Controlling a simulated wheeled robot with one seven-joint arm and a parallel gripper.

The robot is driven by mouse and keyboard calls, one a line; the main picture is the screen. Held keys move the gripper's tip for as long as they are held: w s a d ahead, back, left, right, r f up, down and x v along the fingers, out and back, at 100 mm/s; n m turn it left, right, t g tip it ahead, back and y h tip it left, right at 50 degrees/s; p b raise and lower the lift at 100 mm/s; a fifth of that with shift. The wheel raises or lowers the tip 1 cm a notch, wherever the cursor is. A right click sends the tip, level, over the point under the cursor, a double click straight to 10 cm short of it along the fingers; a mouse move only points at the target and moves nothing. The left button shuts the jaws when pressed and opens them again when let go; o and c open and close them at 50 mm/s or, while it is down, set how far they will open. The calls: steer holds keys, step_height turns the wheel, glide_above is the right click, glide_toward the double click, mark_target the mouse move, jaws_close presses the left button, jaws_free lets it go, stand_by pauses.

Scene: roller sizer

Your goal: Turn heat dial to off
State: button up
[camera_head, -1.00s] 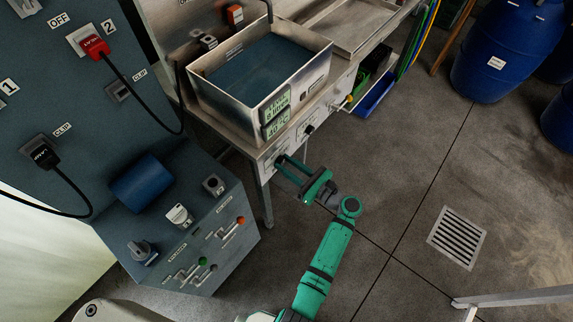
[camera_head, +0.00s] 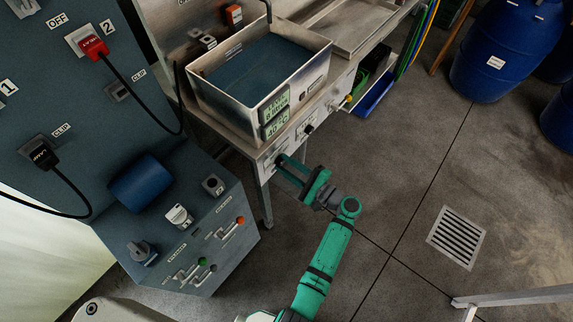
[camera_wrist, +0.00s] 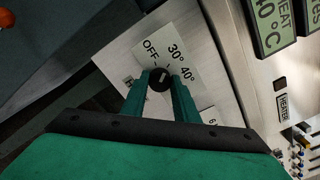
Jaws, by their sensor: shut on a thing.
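The heat dial (camera_wrist: 160,79) is a small round black knob with a pale mark, on a white plate (camera_wrist: 157,47) printed OFF, 30°, 40° and a partly hidden 60. My gripper (camera_wrist: 158,88) has its two green fingers on either side of the knob, closed on it. The mark's exact setting is hard to read behind the fingers. In the head view my gripper (camera_head: 280,162) reaches the front panel under the steel tank, and its fingertips hide the knob there. A green display (camera_head: 274,128) reads 40 °C; it also shows in the wrist view (camera_wrist: 270,22).
The steel tank (camera_head: 315,75) stands on the bench above the panel. Another black knob (camera_head: 308,130) and a yellow-tipped valve (camera_head: 348,99) are farther right along the front. A blue-grey control cabinet (camera_head: 225,245) stands at left.

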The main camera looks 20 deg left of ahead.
steer(key=n, duration=0.4)
steer(key=shift+f+n, duration=0.1)
steer(key=shift+n, duration=1.8)
steer(key=o, duration=1.1)
steer(key=shift+c, duration=0.2)
steer(key=v, duration=1.1)
steer(key=shift+a, duration=0.1)
